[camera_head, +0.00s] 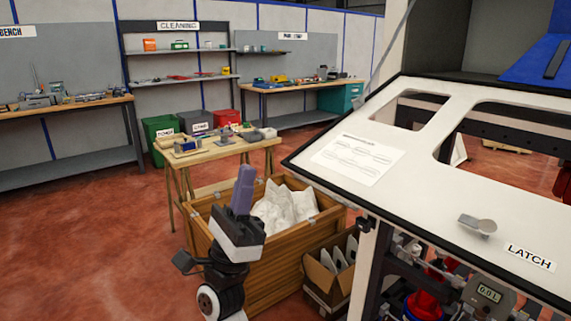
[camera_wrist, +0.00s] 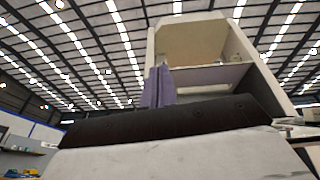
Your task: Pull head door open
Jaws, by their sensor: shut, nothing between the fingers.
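The head door (camera_head: 375,128) is a broad white panel with a black edge and cut-out windows, at the right of the head view. It slopes away from the machine, and the open cabinet interior (camera_head: 460,40) shows above it. A grey latch knob (camera_head: 478,224) sits on the panel beside a LATCH label (camera_head: 530,257). My gripper (camera_head: 243,180) has purple fingers, shut and empty, pointing up. It is left of the door and apart from it in the picture. In the wrist view the fingers (camera_wrist: 157,88) stand before the pale cabinet (camera_wrist: 205,45); the latch is not clear there.
A wooden crate with white bags (camera_head: 285,205) stands just behind my gripper. A cardboard box (camera_head: 330,268) sits below the door. A small wooden table (camera_head: 215,150) holds parts farther back. Red floor at the left is clear.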

